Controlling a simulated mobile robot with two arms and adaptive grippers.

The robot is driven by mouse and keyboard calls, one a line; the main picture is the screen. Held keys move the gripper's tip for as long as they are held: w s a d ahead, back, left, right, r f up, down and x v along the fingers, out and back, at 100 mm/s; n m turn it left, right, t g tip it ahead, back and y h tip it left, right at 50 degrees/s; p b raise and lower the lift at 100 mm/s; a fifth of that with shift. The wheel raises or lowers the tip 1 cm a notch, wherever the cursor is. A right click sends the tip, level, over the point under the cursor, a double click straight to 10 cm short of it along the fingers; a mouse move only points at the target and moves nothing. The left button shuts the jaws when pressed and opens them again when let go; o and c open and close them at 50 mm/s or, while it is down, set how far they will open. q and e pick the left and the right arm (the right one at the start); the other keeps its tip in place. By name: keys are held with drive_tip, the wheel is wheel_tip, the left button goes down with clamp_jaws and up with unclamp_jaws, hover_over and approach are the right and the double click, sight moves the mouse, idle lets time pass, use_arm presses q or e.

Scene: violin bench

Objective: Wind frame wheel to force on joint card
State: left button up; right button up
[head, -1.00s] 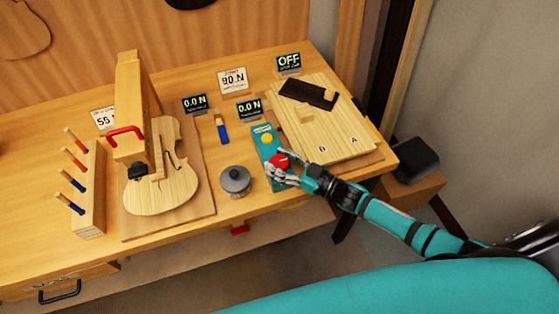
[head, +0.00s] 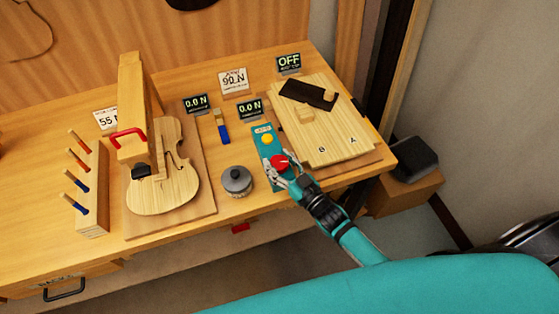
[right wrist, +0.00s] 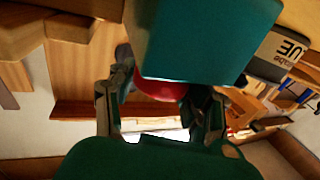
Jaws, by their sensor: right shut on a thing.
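A teal control box (head: 262,143) lies on the bench with a yellow button (head: 267,139) and a red knob (head: 279,162), perhaps the frame wheel. My right gripper (head: 283,167) is shut on the red knob. The right wrist view also shows the knob (right wrist: 160,90) between the fingers, partly hidden by the teal box. Two small displays, left (head: 196,104) and right (head: 250,108), both read 0.0 N. A card (head: 233,82) reads 90 N and another card (head: 106,119) reads 55 N; which is the joint card I cannot tell. My left gripper is out of view.
A grey pot (head: 236,181) stands left of the teal box. Pale boards (head: 330,135) marked A and B lie to its right. A display (head: 288,63) reads OFF.

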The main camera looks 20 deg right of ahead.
drive_tip(key=o, duration=1.2)
drive_tip(key=v, duration=1.2)
idle(0.5)
